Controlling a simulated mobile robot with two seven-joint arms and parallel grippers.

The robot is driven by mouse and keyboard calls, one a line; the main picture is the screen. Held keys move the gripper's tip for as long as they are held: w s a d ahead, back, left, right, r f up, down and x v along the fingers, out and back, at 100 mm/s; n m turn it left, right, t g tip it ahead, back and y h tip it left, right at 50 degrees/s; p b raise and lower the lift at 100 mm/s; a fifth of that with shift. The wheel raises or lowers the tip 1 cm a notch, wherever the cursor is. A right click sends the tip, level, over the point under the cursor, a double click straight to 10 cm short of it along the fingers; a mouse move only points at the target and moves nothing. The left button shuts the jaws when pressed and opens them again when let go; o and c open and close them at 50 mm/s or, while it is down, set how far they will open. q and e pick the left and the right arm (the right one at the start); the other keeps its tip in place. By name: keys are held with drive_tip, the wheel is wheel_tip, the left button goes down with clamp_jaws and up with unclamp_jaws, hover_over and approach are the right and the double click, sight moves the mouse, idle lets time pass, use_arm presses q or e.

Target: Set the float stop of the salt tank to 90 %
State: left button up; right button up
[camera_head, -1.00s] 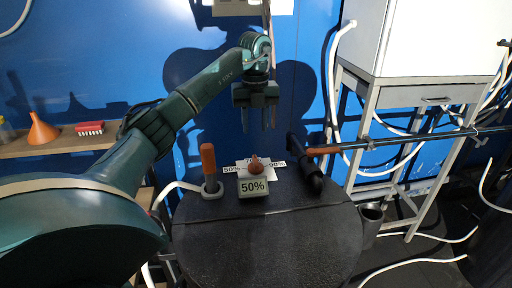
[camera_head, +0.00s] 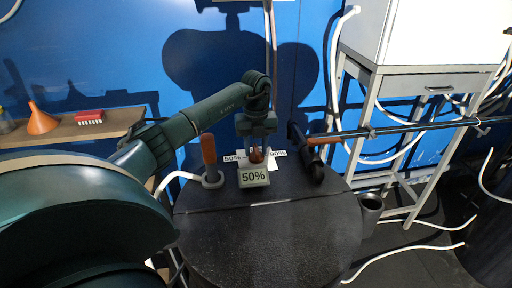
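The salt tank (camera_head: 270,240) is a large black round vessel with a dark top. On its top is a small grey block with a "50%" display (camera_head: 254,175) and a reddish-brown knob (camera_head: 256,156) behind it. A white scale plate (camera_head: 277,155) behind the knob reads "50%" at left and "90%" at right; its middle is hidden. My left gripper (camera_head: 257,151) points down at the knob, its fingers around or just in front of it. I cannot tell whether they touch it. My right gripper is not in view.
An orange-handled lever (camera_head: 208,150) stands left of the block, close to my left gripper. A black pipe fitting (camera_head: 307,153) with an orange-brown section stands to the right. A shelf with an orange funnel (camera_head: 41,121) and a red rack (camera_head: 89,116) is at left.

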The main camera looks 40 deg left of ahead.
use_arm(q)
drive_tip(key=shift+f, duration=0.4)
drive_tip(key=shift+c, duration=0.3)
clamp_jaws()
